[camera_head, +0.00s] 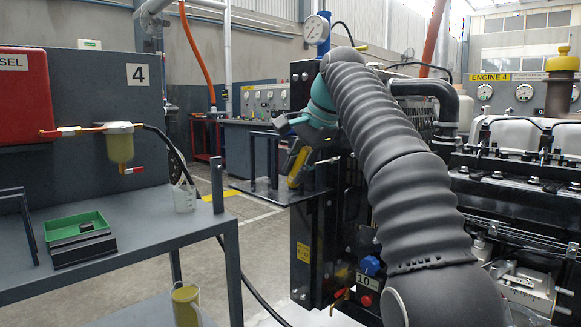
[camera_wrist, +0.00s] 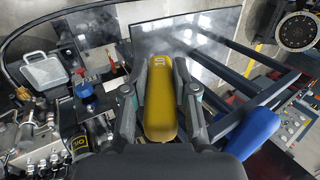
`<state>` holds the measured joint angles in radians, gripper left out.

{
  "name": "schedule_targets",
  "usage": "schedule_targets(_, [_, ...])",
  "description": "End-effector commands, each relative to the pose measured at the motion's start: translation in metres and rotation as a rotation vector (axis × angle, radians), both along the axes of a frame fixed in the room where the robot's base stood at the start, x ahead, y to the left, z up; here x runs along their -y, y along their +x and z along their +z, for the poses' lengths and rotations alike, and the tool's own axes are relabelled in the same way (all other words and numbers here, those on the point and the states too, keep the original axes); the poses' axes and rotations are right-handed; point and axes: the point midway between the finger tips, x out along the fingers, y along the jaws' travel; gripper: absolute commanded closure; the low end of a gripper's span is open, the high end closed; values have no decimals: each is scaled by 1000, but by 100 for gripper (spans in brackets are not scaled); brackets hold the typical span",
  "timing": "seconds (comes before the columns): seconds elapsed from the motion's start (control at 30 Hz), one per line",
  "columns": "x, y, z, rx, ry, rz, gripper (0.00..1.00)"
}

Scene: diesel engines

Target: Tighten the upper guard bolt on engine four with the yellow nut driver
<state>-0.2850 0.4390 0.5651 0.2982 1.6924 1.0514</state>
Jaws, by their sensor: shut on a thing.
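My gripper (camera_head: 305,148) is shut on the yellow nut driver (camera_head: 298,167), which hangs tilted beside the dark end of the engine. In the wrist view the driver's yellow handle (camera_wrist: 161,112), marked 10, lies between the two fingers of my gripper (camera_wrist: 162,68). The driver's shaft and tip are hard to make out. The engine (camera_head: 510,190) stands at the right in the head view, partly behind my arm, with an ENGINE 4 sign (camera_head: 490,77) on the panel behind it. I cannot make out the upper guard bolt in either view.
A dark rack (camera_head: 265,188) stands behind the driver; a blue handle (camera_wrist: 256,128) shows near its bars in the wrist view. A pressure gauge (camera_head: 316,29) rises above my gripper. A blue knob (camera_head: 371,266) sits low on the engine. A bench (camera_head: 150,238) bears a green tray (camera_head: 58,228).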

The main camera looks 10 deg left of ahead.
Motion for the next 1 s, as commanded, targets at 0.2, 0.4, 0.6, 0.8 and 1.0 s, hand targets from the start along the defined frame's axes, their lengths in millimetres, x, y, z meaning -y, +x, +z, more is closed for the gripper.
schedule_targets(0.2, [10,12,1,0,-1,-1,100])
schedule_targets(0.4, [19,23,2,0,-1,-1,100])
schedule_targets(0.6, [26,32,1,0,0,0,100])
schedule_targets(0.8, [25,32,1,1,-1,-1,100])
schedule_targets(1.0, [27,32,3,4,-4,-2,100])
